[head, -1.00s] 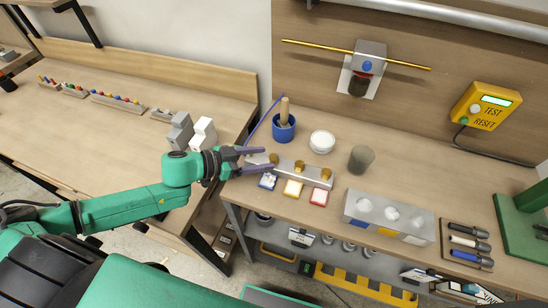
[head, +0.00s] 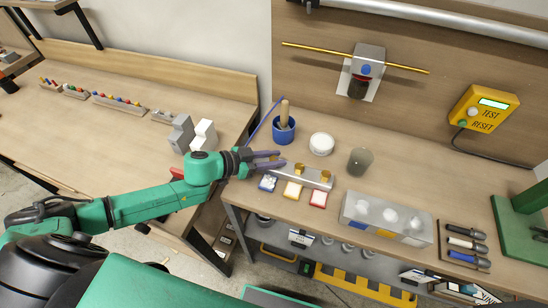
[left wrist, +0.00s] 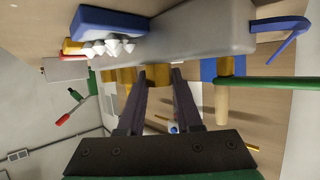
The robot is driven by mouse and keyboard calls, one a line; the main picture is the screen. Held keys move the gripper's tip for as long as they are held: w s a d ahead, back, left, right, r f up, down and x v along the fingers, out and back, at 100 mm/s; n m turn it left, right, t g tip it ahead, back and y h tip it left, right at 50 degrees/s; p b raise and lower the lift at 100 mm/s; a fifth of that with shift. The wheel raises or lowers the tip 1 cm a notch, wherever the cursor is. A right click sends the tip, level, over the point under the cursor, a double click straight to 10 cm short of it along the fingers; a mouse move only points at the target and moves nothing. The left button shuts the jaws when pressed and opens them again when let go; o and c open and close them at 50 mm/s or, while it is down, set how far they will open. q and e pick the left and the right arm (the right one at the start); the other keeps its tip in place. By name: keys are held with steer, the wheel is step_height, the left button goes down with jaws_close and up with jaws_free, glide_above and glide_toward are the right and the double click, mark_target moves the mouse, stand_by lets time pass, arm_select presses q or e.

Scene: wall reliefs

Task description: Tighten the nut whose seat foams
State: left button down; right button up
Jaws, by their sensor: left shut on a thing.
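A grey metal bar (head: 311,175) lies on the bench, also large in the left wrist view (left wrist: 190,38). Two brass nuts, the middle one (head: 298,170) and the right one (head: 326,176), show on it. My left gripper (head: 279,158) is at the bar's left end. In the left wrist view its fingers (left wrist: 158,74) are shut on a brass nut (left wrist: 158,76); the head view hides that nut. My right gripper is not in view.
A yellow tile (head: 292,190) and a red tile (head: 318,199) lie in front of the bar. A blue pot (head: 284,131) with a wooden handle, a white tub (head: 322,143) and a grey cup (head: 360,161) stand behind. A grey block (head: 388,218) is to the right.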

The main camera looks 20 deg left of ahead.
arm_select(q)
steer(key=shift+m+g+h+p, duration=0.4)
steer(key=shift+m+g+h, duration=0.3)
steer(key=shift+m+g, duration=0.25)
steer(key=shift+w+m+g+h, duration=0.1)
steer(key=shift+m+g+h, duration=0.25)
steer(key=shift+m, duration=0.1)
steer(key=shift+f+m+g+h+b, duration=0.15)
steer(key=shift+m+g+h+b, duration=0.1)
steer(key=shift+m+g+b, duration=0.5)
steer(key=m+g+b, duration=0.3)
steer(key=g+b, duration=0.1)
steer(key=b, duration=0.1)
steer(key=m+g+b, duration=0.3)
steer(key=b, duration=0.1)
steer(key=shift+f+m+g+b, duration=0.2)
steer(key=shift+m+g+b, duration=0.05)
steer(key=shift+g+b, duration=0.1)
steer(key=shift+r+m+g+b, duration=0.3)
steer(key=shift+m+g+b, duration=0.35)
steer(key=shift+b, duration=0.35)
steer(key=c, duration=0.6)
jaws_free()
